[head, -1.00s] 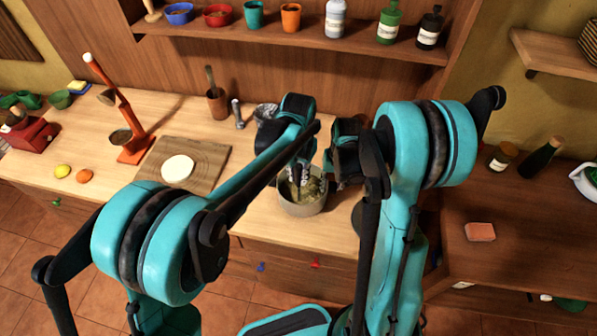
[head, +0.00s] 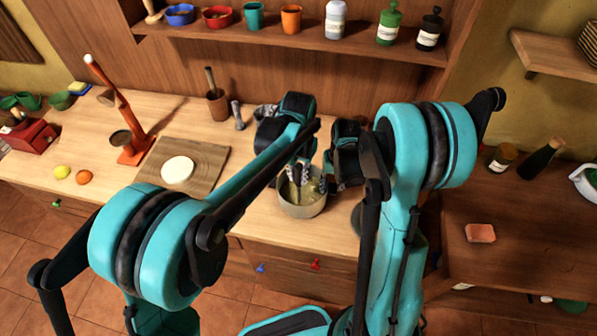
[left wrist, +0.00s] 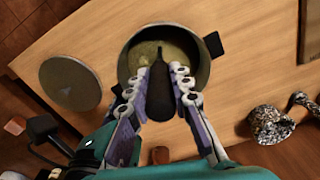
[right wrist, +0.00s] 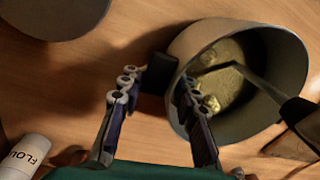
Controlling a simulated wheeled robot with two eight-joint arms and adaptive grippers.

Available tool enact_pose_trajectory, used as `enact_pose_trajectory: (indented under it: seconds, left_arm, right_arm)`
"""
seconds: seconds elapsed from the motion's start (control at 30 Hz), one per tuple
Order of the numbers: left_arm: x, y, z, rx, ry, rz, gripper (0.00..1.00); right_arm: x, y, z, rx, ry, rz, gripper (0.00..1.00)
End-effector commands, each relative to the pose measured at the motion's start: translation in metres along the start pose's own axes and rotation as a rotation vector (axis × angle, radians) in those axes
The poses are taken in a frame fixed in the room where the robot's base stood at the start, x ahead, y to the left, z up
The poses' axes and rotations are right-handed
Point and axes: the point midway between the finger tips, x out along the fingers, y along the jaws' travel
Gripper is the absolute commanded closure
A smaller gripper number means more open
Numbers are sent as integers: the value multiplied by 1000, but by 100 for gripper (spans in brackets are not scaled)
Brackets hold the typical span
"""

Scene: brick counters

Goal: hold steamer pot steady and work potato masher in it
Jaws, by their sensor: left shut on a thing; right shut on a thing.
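The grey steamer pot (head: 303,207) stands upright on the light counter, with yellowish lumpy food inside; it shows in the left wrist view (left wrist: 128,68) and the right wrist view (right wrist: 200,42). My left gripper (head: 300,178) is over the pot, shut on the dark handle of the potato masher (left wrist: 160,88). The masher's thin shaft (right wrist: 243,72) slants into the pot in the right wrist view; its head is not clear. Arm links hide part of the pot in the head view.
A grey round lid (left wrist: 70,84) lies beside the pot. A cutting board (head: 212,160) with a white disc (head: 178,169) is to the left, near an orange stand (head: 133,155). A mortar (head: 217,104) stands behind. The counter's front edge is close to the pot.

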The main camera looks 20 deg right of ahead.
Motion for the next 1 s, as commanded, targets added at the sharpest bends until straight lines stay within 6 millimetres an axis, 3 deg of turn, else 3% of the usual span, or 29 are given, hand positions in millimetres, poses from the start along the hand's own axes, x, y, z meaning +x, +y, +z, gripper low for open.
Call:
enact_pose_trajectory:
  seconds: [0.27,0.6,1.0]
  left_arm:
    - [7,0,0,0,0,0,100]
    - [-12,0,0,0,0,0,100]
    - [-13,3,-2,1,0,0,100]
  right_arm:
    - [0,0,0,0,0,0,100]
    - [0,0,0,0,0,0,100]
    - [0,0,0,0,0,0,100]
